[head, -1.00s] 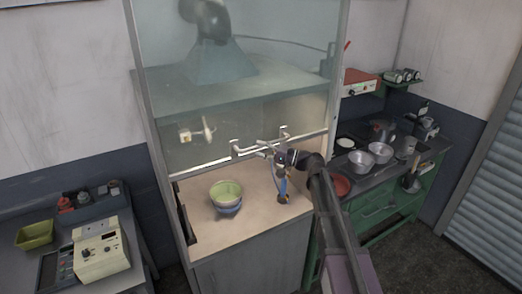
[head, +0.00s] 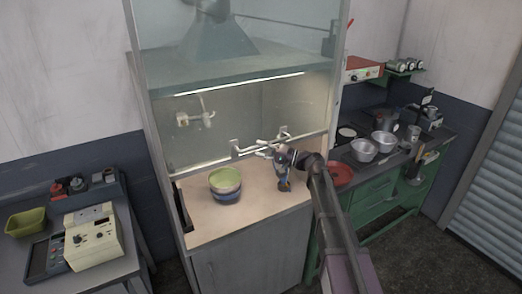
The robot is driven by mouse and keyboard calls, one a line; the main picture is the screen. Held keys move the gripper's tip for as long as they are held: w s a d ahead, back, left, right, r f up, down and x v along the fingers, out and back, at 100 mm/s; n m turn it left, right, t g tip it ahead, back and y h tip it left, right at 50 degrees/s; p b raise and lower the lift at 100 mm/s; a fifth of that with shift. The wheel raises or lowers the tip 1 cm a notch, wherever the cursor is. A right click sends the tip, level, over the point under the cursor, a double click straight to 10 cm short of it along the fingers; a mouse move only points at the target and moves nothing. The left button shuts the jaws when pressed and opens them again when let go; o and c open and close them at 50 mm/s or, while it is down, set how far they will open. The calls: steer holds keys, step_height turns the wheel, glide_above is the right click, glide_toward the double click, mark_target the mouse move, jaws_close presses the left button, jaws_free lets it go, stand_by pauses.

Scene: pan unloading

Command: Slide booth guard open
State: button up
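The booth guard (head: 205,138) is a clear glass pane across the front of the booth. Its lower edge is raised above the counter, leaving a gap below. A pale horizontal handle (head: 247,152) on brackets is fixed near that edge. My gripper (head: 276,153) is at the right part of the handle, coming from the lower right. It overlaps the handle in the picture. The fingers are small and partly hidden, so I cannot tell whether they are closed around the bar.
Stacked bowls (head: 225,184), green on top, stand on the booth counter (head: 208,228) behind the gap.

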step_height(320, 180, down, 19)
steer(key=b, duration=1.8)
steer(key=shift+r, duration=0.2)
steer(key=shift+d, duration=0.1)
steer(key=b+v, duration=0.2)
steer(key=v, duration=1.3)
steer(key=shift+d, duration=0.35)
stand_by(1.5)
steer(key=shift+s+r, duration=0.1)
stand_by(0.5)
steer(key=r+m+h+p, duration=0.1)
steer(key=p, duration=0.2)
steer(key=w+r+m+h+p, duration=0.1)
steer(key=r+p, duration=0.1)
steer(key=p, duration=0.2)
steer(key=r+m+h+p, duration=0.1)
steer(key=r+p, duration=0.1)
steer(key=p, duration=0.1)
steer(key=shift+w+a+r+g, duration=0.15)
steer(key=shift+w+a+g, duration=0.1)
steer(key=shift+w+g, duration=0.05)
